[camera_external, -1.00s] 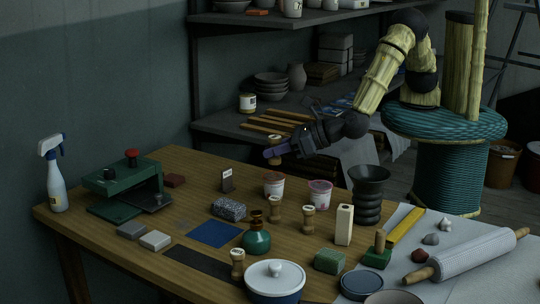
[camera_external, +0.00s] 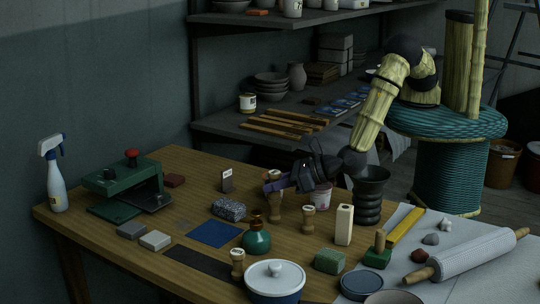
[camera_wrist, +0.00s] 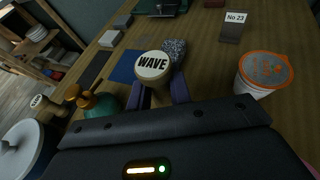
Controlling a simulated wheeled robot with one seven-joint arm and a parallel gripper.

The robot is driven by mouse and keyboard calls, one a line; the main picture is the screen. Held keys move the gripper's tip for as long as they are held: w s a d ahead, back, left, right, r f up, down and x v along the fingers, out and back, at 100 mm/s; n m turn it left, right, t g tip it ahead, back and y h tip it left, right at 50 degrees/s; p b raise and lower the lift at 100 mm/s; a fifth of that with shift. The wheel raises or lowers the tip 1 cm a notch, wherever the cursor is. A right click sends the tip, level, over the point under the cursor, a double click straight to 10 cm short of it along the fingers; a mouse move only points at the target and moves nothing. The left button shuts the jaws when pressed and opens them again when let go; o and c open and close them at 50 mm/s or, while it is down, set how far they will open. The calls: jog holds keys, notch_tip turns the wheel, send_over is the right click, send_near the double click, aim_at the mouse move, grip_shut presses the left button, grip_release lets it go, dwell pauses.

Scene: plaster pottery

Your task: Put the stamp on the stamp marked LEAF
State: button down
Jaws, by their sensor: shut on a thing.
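My gripper (camera_external: 274,187) is shut on a wooden stamp (camera_wrist: 152,66) whose round white top reads WAVE in the wrist view. It is held upright between the purple fingers. Another stamp (camera_external: 307,216) stands just to the right, and one more (camera_external: 237,263) stands at the front, also in the wrist view at left (camera_wrist: 40,101). I cannot read LEAF on any of them.
A pink-topped tub (camera_external: 321,195) and a black ribbed vase (camera_external: 370,195) stand close on the right. A teal bottle (camera_external: 256,240) is in front, a speckled block (camera_external: 229,209) to the left. A card marked No 23 (camera_wrist: 235,24) stands behind. The blue mat (camera_external: 213,234) is clear.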

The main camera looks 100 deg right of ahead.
jog(key=shift+f, duration=0.15)
jog(key=c, duration=1.3)
grip_release()
jog(key=shift+r, duration=0.2)
jog(key=b+v, duration=0.1)
jog(key=v, duration=1.1)
